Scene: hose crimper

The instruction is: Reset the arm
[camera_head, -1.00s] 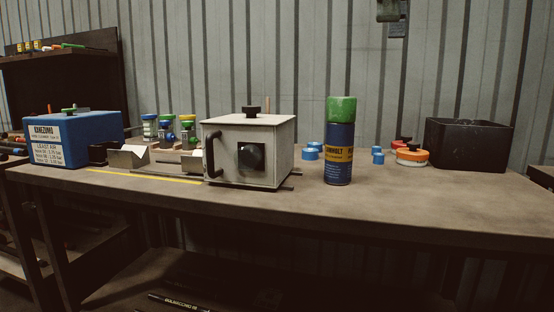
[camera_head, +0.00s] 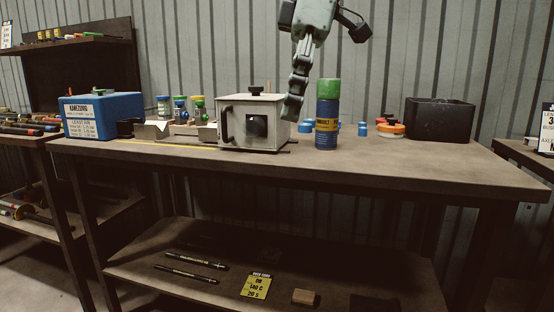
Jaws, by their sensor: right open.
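My right gripper (camera_head: 294,106) hangs down from the top of the head view, its fingers between the metal crimper box and the spray can. It is open and holds nothing. The blue can with a green cap (camera_head: 328,120) stands upright just right of the gripper. My left gripper is not in view.
A blue machine (camera_head: 103,115) stands at the bench's left. A black bin (camera_head: 440,119) stands at the right, near blue caps and an orange-lidded round container (camera_head: 391,130). The lower shelf holds dark rods (camera_head: 197,261) and a yellow card (camera_head: 256,285). The bench front is clear.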

